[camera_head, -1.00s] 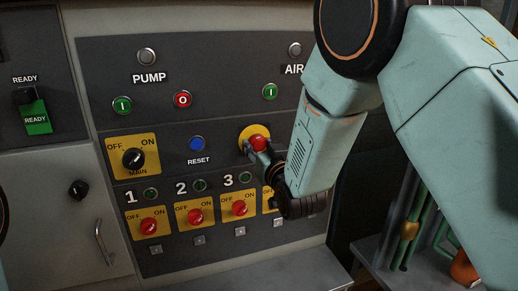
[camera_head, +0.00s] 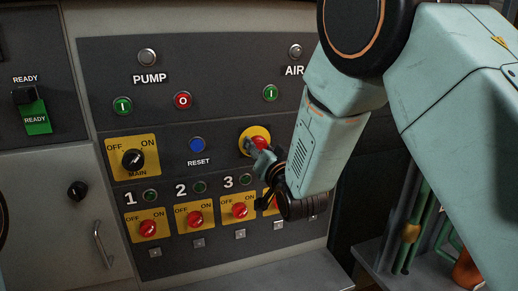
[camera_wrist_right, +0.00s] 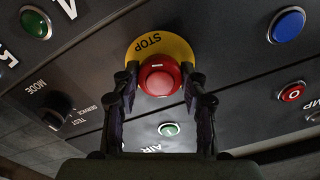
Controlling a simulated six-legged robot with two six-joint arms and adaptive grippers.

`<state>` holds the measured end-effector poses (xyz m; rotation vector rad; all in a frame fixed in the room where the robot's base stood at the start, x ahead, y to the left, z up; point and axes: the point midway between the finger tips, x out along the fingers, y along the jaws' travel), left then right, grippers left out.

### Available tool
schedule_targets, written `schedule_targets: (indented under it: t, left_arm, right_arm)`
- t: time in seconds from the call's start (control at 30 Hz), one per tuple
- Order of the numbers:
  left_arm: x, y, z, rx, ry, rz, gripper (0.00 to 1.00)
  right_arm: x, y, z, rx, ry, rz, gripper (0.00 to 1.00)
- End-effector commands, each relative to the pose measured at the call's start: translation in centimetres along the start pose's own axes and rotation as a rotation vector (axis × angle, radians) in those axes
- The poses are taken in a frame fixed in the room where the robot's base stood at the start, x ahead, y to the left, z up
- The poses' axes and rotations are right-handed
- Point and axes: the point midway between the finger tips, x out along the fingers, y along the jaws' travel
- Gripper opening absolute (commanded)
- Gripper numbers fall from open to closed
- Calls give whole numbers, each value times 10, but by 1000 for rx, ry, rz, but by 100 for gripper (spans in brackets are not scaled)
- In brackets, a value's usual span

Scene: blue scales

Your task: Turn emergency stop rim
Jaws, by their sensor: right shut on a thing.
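The red emergency stop (camera_head: 260,142) sits on a round yellow plate (camera_head: 246,132) on the dark panel. In the right wrist view the red button (camera_wrist_right: 159,78) and the yellow disc marked STOP (camera_wrist_right: 150,45) face my camera. My right gripper (camera_head: 256,150) is at the button; in the wrist view its two dark fingers (camera_wrist_right: 161,82) lie on either side of the red rim and are shut on it. In the head view the fingers hide part of the button and plate. My left gripper is not in view.
A blue RESET button (camera_head: 197,145) is to the left. Red OFF/ON switches, including switch 3 (camera_head: 239,209), lie just below my right gripper. The MAIN knob (camera_head: 133,159) is farther left. Green pipes (camera_head: 418,232) stand at the right behind my arm.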

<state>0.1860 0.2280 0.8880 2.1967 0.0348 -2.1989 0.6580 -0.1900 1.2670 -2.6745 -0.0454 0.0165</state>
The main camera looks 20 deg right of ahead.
Motion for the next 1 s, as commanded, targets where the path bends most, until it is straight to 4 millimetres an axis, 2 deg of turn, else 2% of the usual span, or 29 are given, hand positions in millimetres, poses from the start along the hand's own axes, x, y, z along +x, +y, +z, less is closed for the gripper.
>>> schedule_targets:
  t: [0.03, 0.17, 0.2, 0.47, 0.83, 1.0]
  left_arm:
    - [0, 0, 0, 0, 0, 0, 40]
    - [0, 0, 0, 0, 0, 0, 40]
    - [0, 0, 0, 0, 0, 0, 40]
    - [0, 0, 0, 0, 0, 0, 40]
    - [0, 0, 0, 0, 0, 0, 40]
    - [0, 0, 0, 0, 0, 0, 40]
  right_arm:
    - [2, -2, -6, 2, 15, -4, 12]
    - [2, -2, -6, 2, 16, -5, 12]
    - [2, -2, -7, 2, 17, -5, 44]
    - [1, -1, -4, 0, 9, -3, 66]
    - [-2, -1, -2, -1, 4, -1, 67]
    - [-22, -1, -2, -1, 3, 0, 67]
